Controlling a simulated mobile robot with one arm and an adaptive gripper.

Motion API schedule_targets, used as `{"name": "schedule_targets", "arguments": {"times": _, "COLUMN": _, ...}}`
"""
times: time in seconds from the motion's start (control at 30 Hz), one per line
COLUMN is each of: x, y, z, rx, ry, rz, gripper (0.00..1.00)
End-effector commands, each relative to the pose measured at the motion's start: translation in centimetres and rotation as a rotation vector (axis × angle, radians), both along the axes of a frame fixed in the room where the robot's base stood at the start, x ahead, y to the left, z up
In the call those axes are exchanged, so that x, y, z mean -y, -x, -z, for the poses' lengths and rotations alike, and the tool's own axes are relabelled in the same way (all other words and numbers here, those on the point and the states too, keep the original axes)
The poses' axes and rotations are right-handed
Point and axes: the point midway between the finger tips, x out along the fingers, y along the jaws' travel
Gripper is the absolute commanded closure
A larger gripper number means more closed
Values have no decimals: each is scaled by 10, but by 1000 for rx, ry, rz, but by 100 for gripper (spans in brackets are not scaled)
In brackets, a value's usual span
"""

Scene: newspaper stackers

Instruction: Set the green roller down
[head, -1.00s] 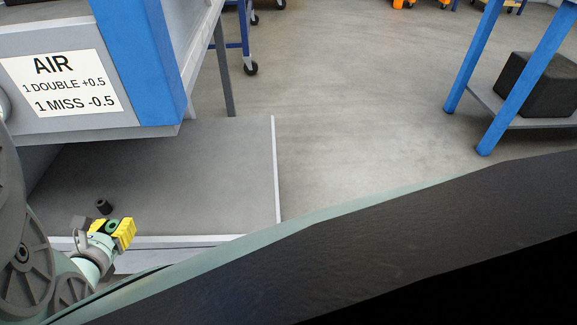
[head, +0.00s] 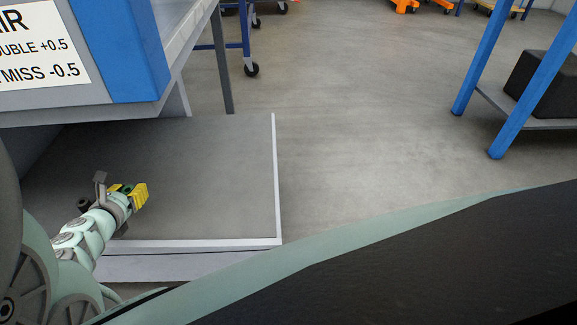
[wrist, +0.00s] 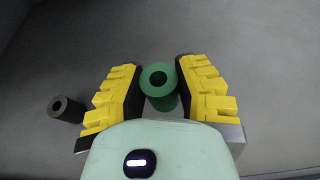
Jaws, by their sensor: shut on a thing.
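My gripper (head: 127,190) is over the low grey platform at the lower left of the head view. Its yellow-padded jaws are shut on the green roller (wrist: 161,88). In the wrist view the roller is a hollow cylinder between the two fingers, seen from its open end. In the head view only a small green part of it shows between the pads. The grey platform surface (head: 220,165) lies beneath; I cannot tell whether the roller touches it.
A dark hollow roller (wrist: 66,109) stands on the platform left of my gripper; it also shows in the head view (head: 83,205). The platform has a raised pale rim (head: 200,245). A blue-and-grey machine (head: 125,60) overhangs its back. The platform's right half is clear.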

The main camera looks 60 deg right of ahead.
Motion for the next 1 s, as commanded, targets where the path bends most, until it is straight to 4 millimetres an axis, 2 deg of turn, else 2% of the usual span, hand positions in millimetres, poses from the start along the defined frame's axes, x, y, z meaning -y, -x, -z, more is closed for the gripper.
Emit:
{"name": "schedule_targets", "arguments": {"times": 0.03, "x": 10, "y": -6, "z": 2, "rx": 1, "ry": 2, "rz": 6, "gripper": 100}}
{"name": "schedule_targets", "arguments": {"times": 0.1, "x": 17, "y": -13, "z": 3, "rx": 2, "ry": 1, "rz": 4, "gripper": 100}}
{"name": "schedule_targets", "arguments": {"times": 0.47, "x": 31, "y": -26, "z": 4, "rx": -1, "ry": 0, "rz": 7, "gripper": 100}}
{"name": "schedule_targets", "arguments": {"times": 0.6, "x": 30, "y": -26, "z": 30, "rx": -2, "ry": 1, "rz": 6, "gripper": 100}}
{"name": "schedule_targets", "arguments": {"times": 0.7, "x": 30, "y": -26, "z": 40, "rx": -1, "ry": 1, "rz": 5, "gripper": 100}}
{"name": "schedule_targets", "arguments": {"times": 1.0, "x": 29, "y": -26, "z": 39, "rx": 0, "ry": 0, "rz": 3, "gripper": 100}}
